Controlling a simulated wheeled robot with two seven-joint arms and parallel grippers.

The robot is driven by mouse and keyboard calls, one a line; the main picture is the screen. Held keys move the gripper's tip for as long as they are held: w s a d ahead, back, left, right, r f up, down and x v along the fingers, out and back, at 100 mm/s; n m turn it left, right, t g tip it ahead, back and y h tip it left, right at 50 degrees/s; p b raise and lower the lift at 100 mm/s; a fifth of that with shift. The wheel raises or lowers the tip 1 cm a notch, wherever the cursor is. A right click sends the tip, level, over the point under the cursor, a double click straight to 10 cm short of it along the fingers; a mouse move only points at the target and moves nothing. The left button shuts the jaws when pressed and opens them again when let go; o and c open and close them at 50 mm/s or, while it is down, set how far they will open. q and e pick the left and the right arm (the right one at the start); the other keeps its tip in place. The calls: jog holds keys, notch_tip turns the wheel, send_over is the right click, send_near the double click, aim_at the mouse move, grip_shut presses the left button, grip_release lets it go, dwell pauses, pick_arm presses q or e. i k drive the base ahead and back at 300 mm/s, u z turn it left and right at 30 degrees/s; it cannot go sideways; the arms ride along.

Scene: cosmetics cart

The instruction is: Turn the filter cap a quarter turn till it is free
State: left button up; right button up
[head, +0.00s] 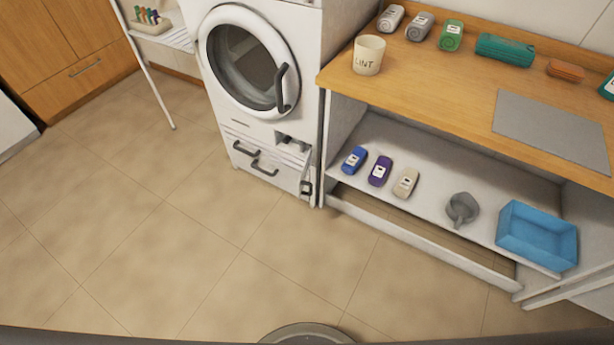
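The white washing machine (213,75) stands at the upper middle with its round door (245,68) shut. At the lower right of its front is a small dark-framed part (306,187), near the floor. A dark recess with grey parts (290,141) shows below the door. I cannot tell which of these is the filter cap, nor how any cap is turned; the details are too small. Neither of my grippers is in view.
A wooden counter (440,75) at right holds a LINT cup (368,55) and bottles. The shelf below holds several small bottles, a grey jug (462,208) and a blue tub (537,236). Two dark drawer handles (263,166) stick out. The tiled floor (190,230) is clear.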

aim_at(304, 147)
jog(key=z, duration=1.1)
jog(key=i, duration=0.35)
jog(key=u, duration=0.05)
